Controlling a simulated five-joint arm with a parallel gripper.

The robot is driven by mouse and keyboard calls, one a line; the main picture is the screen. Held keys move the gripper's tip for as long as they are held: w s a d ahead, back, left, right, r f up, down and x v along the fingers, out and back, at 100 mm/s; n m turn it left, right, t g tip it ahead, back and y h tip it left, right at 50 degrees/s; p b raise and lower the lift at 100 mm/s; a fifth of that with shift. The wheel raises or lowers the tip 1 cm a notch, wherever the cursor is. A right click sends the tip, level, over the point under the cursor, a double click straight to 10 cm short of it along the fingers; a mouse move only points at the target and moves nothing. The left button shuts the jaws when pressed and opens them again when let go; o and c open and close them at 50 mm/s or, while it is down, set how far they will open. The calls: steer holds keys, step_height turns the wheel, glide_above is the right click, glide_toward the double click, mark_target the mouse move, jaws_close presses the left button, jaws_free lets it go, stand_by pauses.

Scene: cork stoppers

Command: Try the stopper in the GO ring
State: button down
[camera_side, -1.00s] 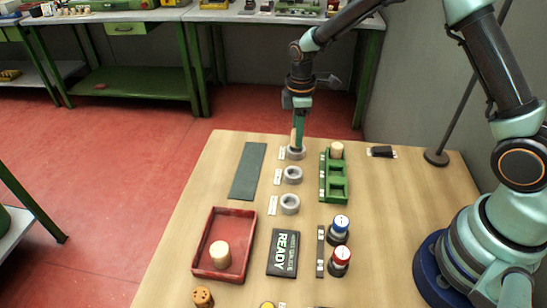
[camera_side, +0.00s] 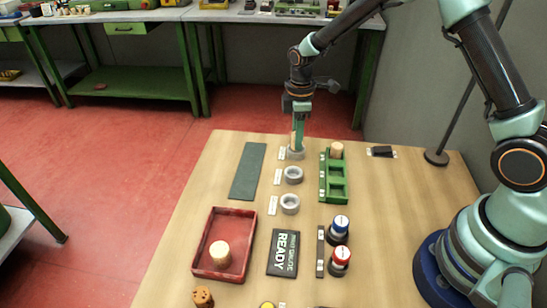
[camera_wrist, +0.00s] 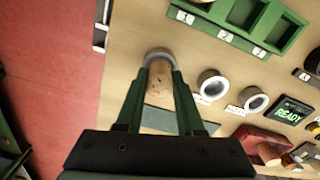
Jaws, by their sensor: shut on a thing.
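My gripper (camera_side: 297,143) is shut on a tan cork stopper (camera_wrist: 160,86), which stands between its two green fingers in the wrist view. The stopper's lower end is at the farthest grey ring (camera_side: 296,154), whose rim (camera_wrist: 158,52) shows behind it in the wrist view. I cannot tell how deep it sits in that ring. Two more grey rings, the middle ring (camera_side: 293,175) and the near ring (camera_side: 289,204), stand empty in the same row. Each has a small white label, too small to read surely, so I cannot tell which is GO.
A green three-slot rack (camera_side: 323,186) holds one stopper (camera_side: 336,149) in its far slot. A red tray (camera_side: 207,265) holds another stopper (camera_side: 220,253).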

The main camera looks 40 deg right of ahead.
steer(key=shift+c, duration=2.2)
jaws_free()
step_height(320, 180, up, 12)
steer(key=s+r+m+t, duration=0.2)
steer(key=s+r+m, duration=0.1)
steer(key=s, duration=0.3)
steer(key=s+d+r+m+t, duration=0.1)
steer(key=s+r+m, duration=0.2)
steer(key=s+m, duration=0.2)
steer(key=s+r+m+t, duration=0.2)
steer(key=s+r+m, duration=0.1)
steer(key=s, duration=0.3)
steer(key=shift+s+d+r+m+t, duration=0.2)
steer(key=shift+s+d+m+t, duration=0.1)
steer(key=shift+s+d+m, duration=0.15)
